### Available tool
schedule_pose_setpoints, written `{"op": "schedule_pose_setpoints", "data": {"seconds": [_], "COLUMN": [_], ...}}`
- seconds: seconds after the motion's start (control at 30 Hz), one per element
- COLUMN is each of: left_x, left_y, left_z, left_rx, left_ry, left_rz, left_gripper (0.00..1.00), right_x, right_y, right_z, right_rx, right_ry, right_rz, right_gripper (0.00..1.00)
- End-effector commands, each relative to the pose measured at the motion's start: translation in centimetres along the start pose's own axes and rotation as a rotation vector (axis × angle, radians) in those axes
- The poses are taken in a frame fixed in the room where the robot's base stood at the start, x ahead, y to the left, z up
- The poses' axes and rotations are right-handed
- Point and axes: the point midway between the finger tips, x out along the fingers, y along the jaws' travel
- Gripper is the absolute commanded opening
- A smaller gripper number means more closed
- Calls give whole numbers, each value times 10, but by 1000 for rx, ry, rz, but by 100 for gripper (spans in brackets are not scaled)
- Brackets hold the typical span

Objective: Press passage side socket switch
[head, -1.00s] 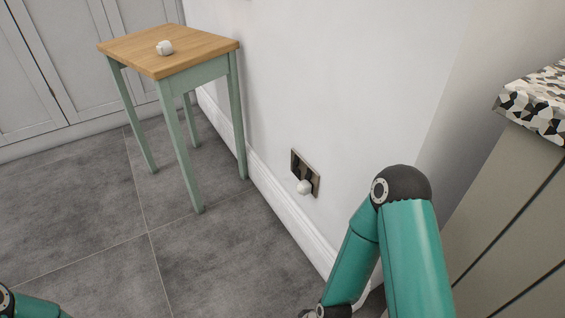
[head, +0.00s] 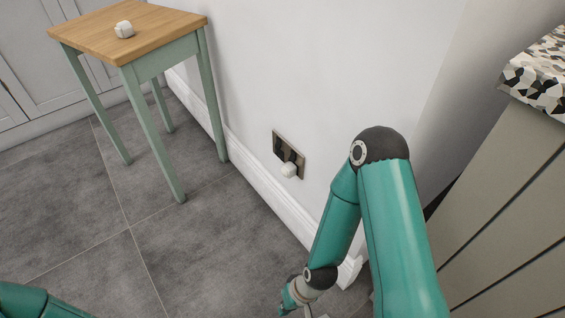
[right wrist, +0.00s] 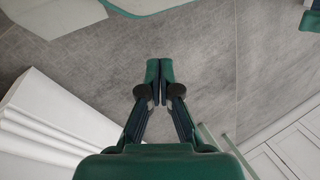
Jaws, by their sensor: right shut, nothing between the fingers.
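The wall socket (head: 281,148) is a dark metal plate low on the white wall, above the skirting board. A white plug (head: 289,170) sits at its lower right. The switches are too small to make out. My right arm reaches down in front of the wall, to the right of the socket. The right gripper's fingers are not clearly seen in the head view. In the right wrist view the right gripper (right wrist: 160,72) is shut and empty, with the floor behind it. The socket does not show there. Of my left arm only a teal link shows at the lower left of the head view.
A cabinet with a patterned worktop (head: 540,70) stands at the right. The grey tiled floor (head: 70,210) is clear in front.

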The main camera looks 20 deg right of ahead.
Motion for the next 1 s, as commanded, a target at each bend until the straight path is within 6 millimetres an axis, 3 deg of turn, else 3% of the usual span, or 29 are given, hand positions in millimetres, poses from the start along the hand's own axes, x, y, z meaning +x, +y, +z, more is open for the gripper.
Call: {"op": "schedule_pose_setpoints", "data": {"seconds": [0.1,0.3,0.33,0.47,0.57,0.67,0.77,0.9,1.0], "left_x": [0,-2,-2,-7,-12,-19,-24,-32,-36], "left_y": [0,1,1,3,5,7,9,12,13], "left_z": [0,0,0,0,0,0,0,0,0], "left_rx": [0,0,0,0,0,0,0,0,0], "left_ry": [0,0,0,0,0,0,0,0,0], "left_rz": [0,0,0,0,0,0,0,0,0], "left_gripper": [42,73,74,74,74,74,74,74,74], "right_x": [0,3,5,16,24,25,11,-39,-88], "right_y": [0,-7,-11,-30,-39,-38,-31,-34,-49], "right_z": [0,-5,-8,-23,-43,-77,-130,-217,-266], "right_rx": [0,-66,-100,-353,-659,-1018,-1349,-1650,-1720], "right_ry": [0,-19,-30,-109,-205,-332,-479,-696,-835], "right_rz": [0,-11,-16,-33,-10,86,272,640,903], "right_gripper": [0,0,0,0,0,0,0,0,0]}}
